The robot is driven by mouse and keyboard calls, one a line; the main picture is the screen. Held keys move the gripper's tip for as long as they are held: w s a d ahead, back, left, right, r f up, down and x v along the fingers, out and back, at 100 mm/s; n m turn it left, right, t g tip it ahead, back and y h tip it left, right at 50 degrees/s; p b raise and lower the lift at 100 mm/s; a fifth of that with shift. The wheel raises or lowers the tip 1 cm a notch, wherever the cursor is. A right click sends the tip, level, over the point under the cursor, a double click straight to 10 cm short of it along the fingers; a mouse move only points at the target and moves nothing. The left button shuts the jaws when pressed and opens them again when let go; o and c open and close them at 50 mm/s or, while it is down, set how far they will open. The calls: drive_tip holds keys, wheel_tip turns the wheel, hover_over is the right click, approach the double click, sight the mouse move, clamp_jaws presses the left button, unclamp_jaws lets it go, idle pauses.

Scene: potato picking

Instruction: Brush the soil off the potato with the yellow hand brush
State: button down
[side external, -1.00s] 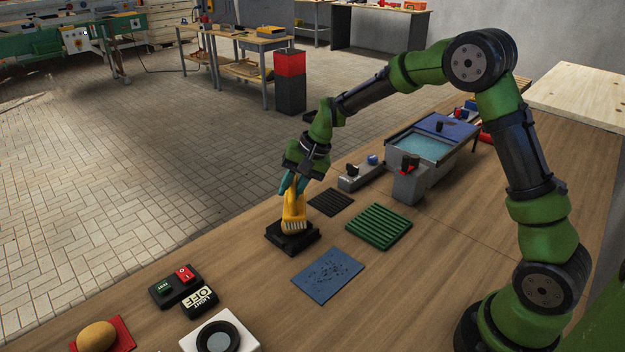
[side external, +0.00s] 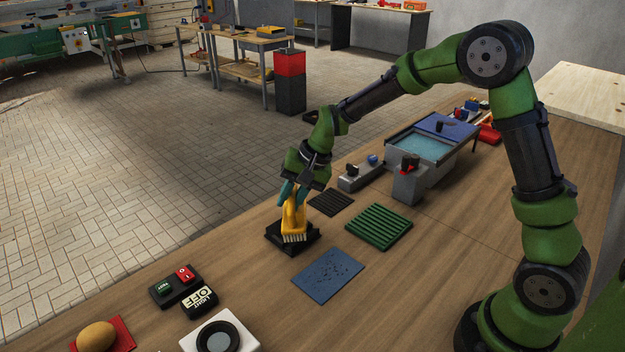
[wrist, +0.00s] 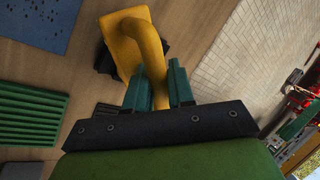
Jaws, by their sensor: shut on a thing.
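My gripper (side external: 288,188) is shut on the handle of the yellow hand brush (side external: 293,221). Its teal fingers (wrist: 160,88) and the brush's yellow back and looped handle (wrist: 118,44) show in the wrist view. The brush is upright, pale bristles down, over a black square stand (side external: 279,246). Whether a potato lies under the bristles is hidden. A plain tan potato (side external: 97,336) lies on a red mat (side external: 128,346) at the bottom left, apart from my gripper.
A blue mat with dark specks (side external: 328,276), a green ribbed mat (side external: 379,226) and a dark ribbed mat (side external: 331,202) lie beside the stand. A switch box (side external: 176,287), a light sign (side external: 199,302) and a white block with a dark ring (side external: 219,337) are nearer the camera.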

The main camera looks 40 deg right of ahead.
drive_tip(key=shift+w+d+f, duration=0.1)
drive_tip(key=shift+w+d, duration=1.25)
drive_tip(key=shift+d, duration=0.15)
drive_tip(key=shift+s+a, duration=0.65)
drive_tip(key=shift+a, duration=0.1)
drive_tip(key=shift+r, duration=0.2)
drive_tip(key=shift+r, duration=3.5)
